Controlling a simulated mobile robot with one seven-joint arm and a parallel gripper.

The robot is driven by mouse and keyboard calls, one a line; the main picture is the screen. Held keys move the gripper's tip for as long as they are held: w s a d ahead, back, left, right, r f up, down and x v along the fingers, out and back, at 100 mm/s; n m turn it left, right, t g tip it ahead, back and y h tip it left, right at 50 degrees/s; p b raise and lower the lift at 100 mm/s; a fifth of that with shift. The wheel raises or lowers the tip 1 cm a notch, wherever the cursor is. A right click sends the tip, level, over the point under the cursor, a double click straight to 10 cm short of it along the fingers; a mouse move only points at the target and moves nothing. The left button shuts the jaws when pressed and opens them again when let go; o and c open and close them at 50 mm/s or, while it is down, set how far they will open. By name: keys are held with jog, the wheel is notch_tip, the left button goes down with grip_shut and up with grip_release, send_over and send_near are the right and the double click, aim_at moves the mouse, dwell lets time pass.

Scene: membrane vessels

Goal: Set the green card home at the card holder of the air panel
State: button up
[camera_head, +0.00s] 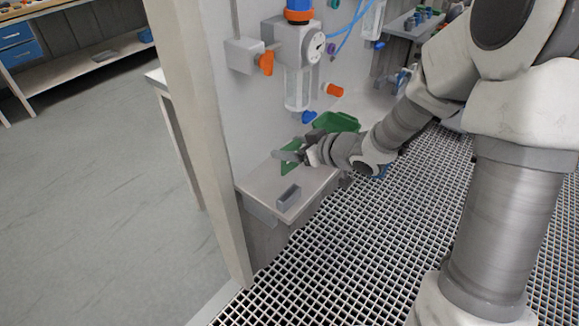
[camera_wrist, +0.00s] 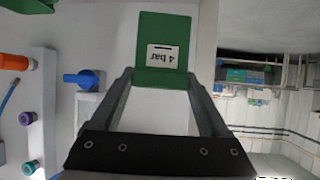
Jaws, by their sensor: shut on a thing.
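My gripper (camera_head: 303,155) is shut on the green card (camera_head: 290,151), above the small shelf of the air panel. In the wrist view the green card (camera_wrist: 181,27) stands between the fingertips of my gripper (camera_wrist: 162,80). Its white label reads "4 bar" and appears upside down there. In the head view the gripper partly covers the card. The card holder (camera_head: 289,198), a small grey slotted block, stands on the shelf in front of the card, towards the shelf's near end. The card is apart from it. I cannot make out the holder in the wrist view.
The air panel (camera_head: 251,110) carries a gauge unit with an orange knob (camera_head: 266,62) and a clear bowl (camera_head: 297,90) above the shelf (camera_head: 258,178). A green bin (camera_head: 345,122) stands behind my gripper. A pale post (camera_head: 200,130) edges the panel on the left.

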jog(key=shift+s+a+f+n+g+y+b, duration=0.2)
jog(key=shift+s+f+n+g+y+b, duration=0.45)
jog(key=shift+b, duration=0.4)
jog(key=shift+s, duration=0.15)
notch_tip(320, 180, down, 8)
jog(key=b, duration=0.9)
jog(key=shift+r, duration=0.2)
jog(key=shift+f, duration=0.65)
jog(key=shift+f, duration=0.15)
jog(key=o, duration=1.2)
jog(key=p+v, duration=0.7)
jog(key=v, duration=1)
jog(key=shift+s+p, duration=0.25)
jog(key=shift+p, duration=0.15)
